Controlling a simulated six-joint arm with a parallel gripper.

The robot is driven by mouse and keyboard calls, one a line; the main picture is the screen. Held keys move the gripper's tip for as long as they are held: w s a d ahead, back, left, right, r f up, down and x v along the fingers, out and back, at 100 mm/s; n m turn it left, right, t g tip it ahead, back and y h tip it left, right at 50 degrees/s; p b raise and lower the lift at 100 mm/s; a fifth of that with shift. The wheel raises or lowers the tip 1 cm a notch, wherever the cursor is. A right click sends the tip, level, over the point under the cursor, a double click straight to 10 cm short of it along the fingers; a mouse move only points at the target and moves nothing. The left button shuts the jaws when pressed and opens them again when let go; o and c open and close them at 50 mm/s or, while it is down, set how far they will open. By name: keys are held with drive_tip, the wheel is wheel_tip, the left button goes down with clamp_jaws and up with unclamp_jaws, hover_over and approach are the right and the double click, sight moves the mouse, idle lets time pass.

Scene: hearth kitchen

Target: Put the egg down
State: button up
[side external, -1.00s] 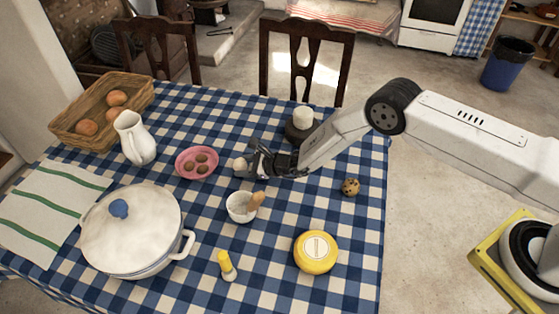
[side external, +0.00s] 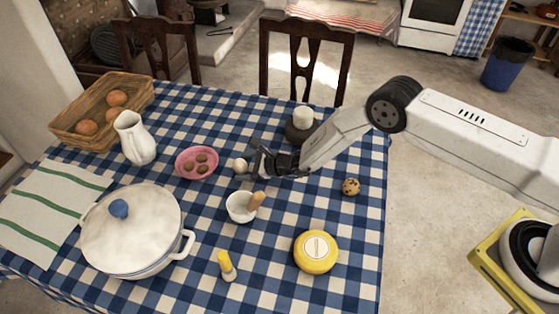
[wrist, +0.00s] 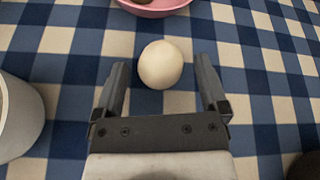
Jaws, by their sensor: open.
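The white egg (wrist: 161,64) lies on the blue-and-white checked cloth. It also shows in the side view (side external: 240,165), just left of my gripper's fingertips. My gripper (wrist: 162,80) is open, with one finger on each side of the egg's near end and a gap to the egg on both sides. In the side view my gripper (side external: 252,160) is low over the table.
A pink dish (side external: 197,162) with several brown items is just beyond the egg. A white mortar with a pestle (side external: 240,208) stands nearby.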

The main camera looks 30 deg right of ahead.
drive_tip(key=shift+v, duration=5.8)
drive_tip(key=shift+r, duration=0.1)
drive_tip(key=shift+s+a+r+n, duration=0.1)
drive_tip(key=shift+r+n, duration=0.1)
drive_tip(key=shift+n, duration=0.1)
drive_tip(key=s+d+r+n+g, duration=0.2)
drive_tip(key=s+r+n+g, duration=0.6)
drive_tip(key=s+r+n, duration=0.3)
drive_tip(key=s+d+r+n+h, duration=0.4)
drive_tip(key=s+d+n, duration=0.2)
drive_tip(key=d, duration=0.2)
drive_tip(key=s+d+r+n+h, duration=0.4)
drive_tip(key=s+d+n+h, duration=0.1)
drive_tip(key=d, duration=0.3)
drive_tip(key=shift+s+n+t, duration=0.4)
drive_tip(key=shift+s+n, duration=0.4)
drive_tip(key=shift+s, duration=0.05)
